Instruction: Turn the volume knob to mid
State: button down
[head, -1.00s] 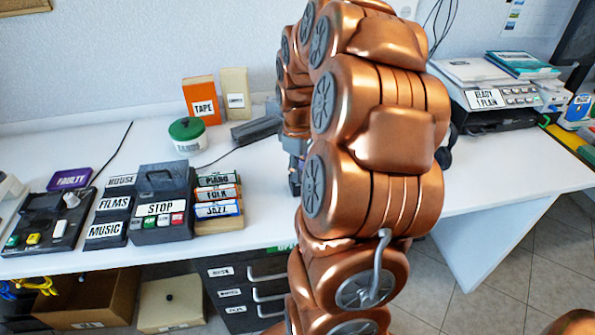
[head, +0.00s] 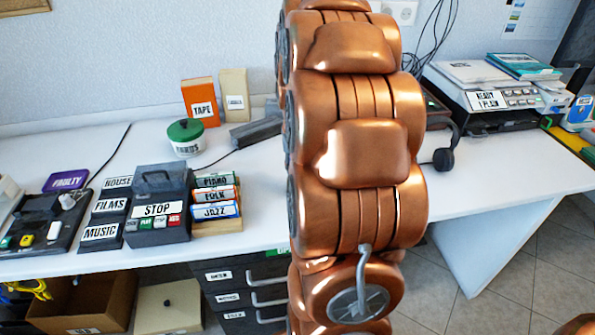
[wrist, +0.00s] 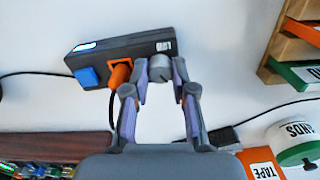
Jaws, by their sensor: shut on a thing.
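In the wrist view my gripper (wrist: 161,77) is shut on a grey round piece (wrist: 160,68) at the right part of a dark box (wrist: 105,46). I cannot tell whether this piece is a knob or a plug. An orange plug (wrist: 119,74) sits close beside the left finger, and a blue plug (wrist: 88,77) is further left. A pale knob (head: 68,200) is on the device at the far left. No volume marking is readable.
An orange TAPE box (head: 200,101) and a green-lidded pot (head: 186,138) stand near the dark box. A STOP player (head: 160,208) and a disc rack (head: 216,226) are left. A reddish device (head: 437,108) is partly behind my arm. Cables cross the desk.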

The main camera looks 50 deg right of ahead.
jog(key=m+p, duration=0.1)
jog(key=m, duration=0.5)
jog(key=shift+m, duration=0.3)
dwell(0.4)
jog(key=c, duration=0.9)
grip_release()
jog(key=shift+c, duration=0.2)
notch_tip(320, 180, up, 12)
